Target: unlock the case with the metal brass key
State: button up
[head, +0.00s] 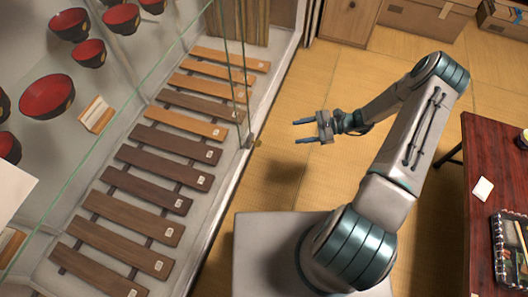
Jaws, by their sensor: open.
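The glass display case (190,42) fills the left of the head view, with a pale base and a clear glass front. A small dark lock (249,141) sits at its front edge. A tiny brass-coloured piece (257,142) shows right at the lock; it may be the brass key, but it is too small to tell whether it is inserted. My gripper (297,131) is open and empty, to the right of the lock and apart from it, its two blue-tipped fingers pointing left toward the case.
Inside the case are wooden slats (160,178) with small tags, and several red-and-black bowls (47,96). A dark red table (483,150) with a tray (502,250) stands at the right. Wooden boxes (425,18) stand at the back.

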notch_tip(320, 180, down, 18)
jog(key=m+t+y+b, duration=0.2)
jog(key=m+t+b, duration=0.4)
jog(key=m, duration=0.1)
jog(key=b, duration=0.3)
send_near(255, 143)
jog(key=x, duration=0.3)
jog(key=f+x, duration=0.1)
jog(key=x, duration=0.1)
jog(key=shift+w, duration=0.15)
jog(key=shift+w+a+r+b, duration=0.2)
jog(key=shift+a+b, duration=0.1)
jog(key=shift+a, duration=0.3)
jog(key=c, duration=1)
